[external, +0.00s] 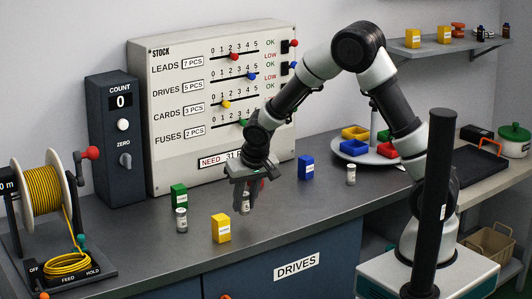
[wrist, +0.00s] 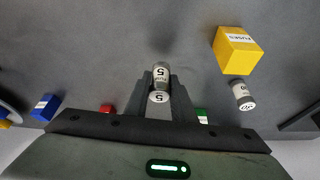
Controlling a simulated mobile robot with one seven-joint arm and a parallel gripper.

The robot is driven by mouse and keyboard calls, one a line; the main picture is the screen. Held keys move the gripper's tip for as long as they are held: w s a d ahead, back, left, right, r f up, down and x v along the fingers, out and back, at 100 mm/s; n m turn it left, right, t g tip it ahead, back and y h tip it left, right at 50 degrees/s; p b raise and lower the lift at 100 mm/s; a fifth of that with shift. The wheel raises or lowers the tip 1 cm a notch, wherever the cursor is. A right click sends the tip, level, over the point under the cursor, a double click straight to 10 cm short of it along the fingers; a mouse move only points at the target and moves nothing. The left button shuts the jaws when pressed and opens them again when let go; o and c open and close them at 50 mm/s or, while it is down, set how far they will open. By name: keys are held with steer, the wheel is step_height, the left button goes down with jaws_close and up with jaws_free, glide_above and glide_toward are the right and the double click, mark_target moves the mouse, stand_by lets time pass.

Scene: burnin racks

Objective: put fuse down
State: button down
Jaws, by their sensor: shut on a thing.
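My gripper (external: 246,208) is over the front middle of the grey counter, pointing down. It is shut on a small grey-silver fuse (wrist: 161,78) with a white end marked 5, which stands between the fingers in the wrist view. In the external view the fingers partly cover this fuse (external: 245,204). I cannot tell whether its lower end touches the counter. A yellow box labelled FUSES (wrist: 237,50) stands close by, and it shows left of my gripper in the external view (external: 221,228). A second fuse (external: 181,220) stands beyond that box; it also shows in the wrist view (wrist: 243,95).
A green box (external: 179,196) and a blue box (external: 305,167) stand near the stock panel (external: 150,110). Another small cylinder (external: 351,174) stands to the right, before a round tray (external: 345,150) of coloured bins. A cable reel (external: 45,190) is at left.

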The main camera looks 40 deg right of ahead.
steer(key=shift+f, duration=1.25)
steer(key=shift+f, duration=0.25)
steer(key=c, duration=1.5)
jaws_free()
steer(key=shift+r, duration=0.1)
